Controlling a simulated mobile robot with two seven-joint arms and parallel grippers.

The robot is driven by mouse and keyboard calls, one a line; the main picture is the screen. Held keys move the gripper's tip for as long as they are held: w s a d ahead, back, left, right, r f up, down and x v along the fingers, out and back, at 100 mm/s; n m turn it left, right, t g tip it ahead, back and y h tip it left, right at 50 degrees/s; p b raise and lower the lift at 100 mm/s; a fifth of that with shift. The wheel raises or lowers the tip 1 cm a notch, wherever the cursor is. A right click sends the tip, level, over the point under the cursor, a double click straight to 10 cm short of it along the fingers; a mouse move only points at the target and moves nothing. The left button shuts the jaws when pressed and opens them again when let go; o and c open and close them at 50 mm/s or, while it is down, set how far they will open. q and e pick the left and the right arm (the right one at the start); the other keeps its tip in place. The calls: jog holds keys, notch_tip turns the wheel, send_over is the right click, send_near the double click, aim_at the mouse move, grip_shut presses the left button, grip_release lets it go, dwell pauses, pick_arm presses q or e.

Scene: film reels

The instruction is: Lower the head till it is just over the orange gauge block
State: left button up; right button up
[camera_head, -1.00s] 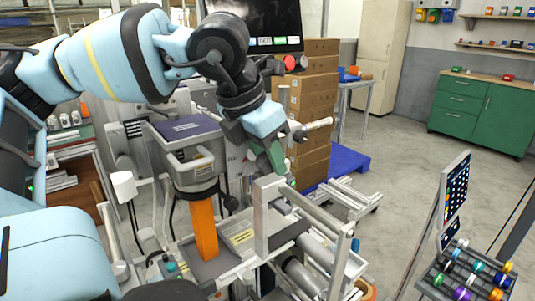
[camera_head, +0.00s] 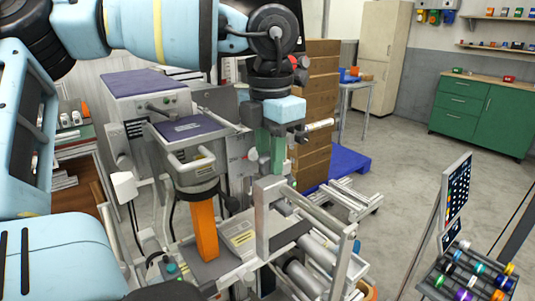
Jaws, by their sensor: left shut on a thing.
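The orange gauge block (camera_head: 205,231) stands upright on the grey bed of a machine. Above it is the machine's grey head (camera_head: 193,163), with a purple top and a black ring at its lower end. The ring overlaps the block's upper end in the picture, so I cannot tell the gap. My left gripper (camera_head: 271,158) points down, right of the head, with green fingers. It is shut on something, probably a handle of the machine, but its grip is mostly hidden. A pale bar (camera_head: 320,124) shows just right of it. My right gripper is not in view.
A grey metal frame with rollers (camera_head: 318,252) stands right of the block. Stacked cardboard boxes (camera_head: 320,75) and a blue pallet (camera_head: 345,162) are behind. A tilted screen (camera_head: 456,192) and a rack of coloured reels (camera_head: 466,272) are at right. The floor between is clear.

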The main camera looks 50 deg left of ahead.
pick_arm(q)
jog(key=shift+d+f+g, duration=0.15)
jog(key=shift+f+g, duration=0.05)
jog(key=shift+g, duration=0.4)
jog(key=o, duration=0.7)
jog(key=shift+c, duration=0.2)
jog(key=shift+o, duration=0.7)
jog(key=shift+d+r, duration=0.1)
jog(key=shift+d, duration=0.15)
jog(key=shift+a, duration=0.15)
jog(key=shift+r, duration=0.1)
jog(key=shift+w+r, duration=0.2)
jog(key=shift+r, duration=1.7)
jog(key=shift+w+r, duration=0.2)
jog(key=shift+r, duration=1.7)
